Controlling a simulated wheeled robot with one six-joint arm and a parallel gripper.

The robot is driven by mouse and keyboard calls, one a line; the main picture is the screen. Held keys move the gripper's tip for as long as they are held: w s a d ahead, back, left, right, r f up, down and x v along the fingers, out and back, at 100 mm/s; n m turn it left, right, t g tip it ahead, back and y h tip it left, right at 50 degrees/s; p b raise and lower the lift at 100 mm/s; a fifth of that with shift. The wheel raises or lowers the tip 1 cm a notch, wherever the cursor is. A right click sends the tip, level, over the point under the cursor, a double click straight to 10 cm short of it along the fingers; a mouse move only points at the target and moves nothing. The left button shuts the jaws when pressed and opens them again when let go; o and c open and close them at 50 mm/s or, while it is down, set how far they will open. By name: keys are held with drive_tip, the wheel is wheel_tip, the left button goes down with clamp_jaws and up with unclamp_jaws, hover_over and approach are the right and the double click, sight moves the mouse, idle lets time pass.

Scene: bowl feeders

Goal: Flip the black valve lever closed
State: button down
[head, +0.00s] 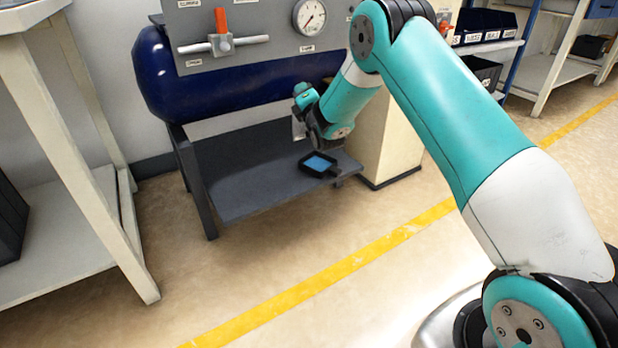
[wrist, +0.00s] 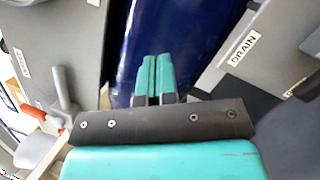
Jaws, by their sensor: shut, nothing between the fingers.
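I cannot pick out a black valve lever in either view; in the head view my arm covers part of the tank's right side. In the wrist view a grey plate labelled DRAIN (wrist: 243,48) stands to the right of my gripper. My gripper (wrist: 155,75) has its two teal fingers together, with nothing between them. The fingers point toward the dark blue tank (wrist: 185,40), and I cannot tell whether they touch it. The tank also shows in the head view (head: 165,75), with my wrist in front of its lower right side.
A grey panel (head: 250,20) on the tank carries an orange-red lever (head: 221,20), standing upright across a pipe, and a round gauge (head: 309,17). A black tray (head: 318,166) with a blue inside is on the lower shelf (head: 240,185). A pale workbench (head: 85,90) stands left. The floor in front is clear.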

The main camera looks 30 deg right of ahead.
drive_tip(key=s+d+f+n+t+y+b, duration=0.2)
drive_tip(key=f+n+b, duration=0.5)
drive_tip(key=f, duration=0.6)
drive_tip(key=s+d+f+n+t+y+b, duration=0.2)
drive_tip(key=f+n+b, duration=0.5)
drive_tip(key=f, duration=0.6)
drive_tip(key=shift+s+f+n+t+y, duration=0.15)
drive_tip(key=shift+s+n+t+y, duration=0.25)
drive_tip(key=shift+t, duration=0.6)
drive_tip(key=shift+d, duration=0.1)
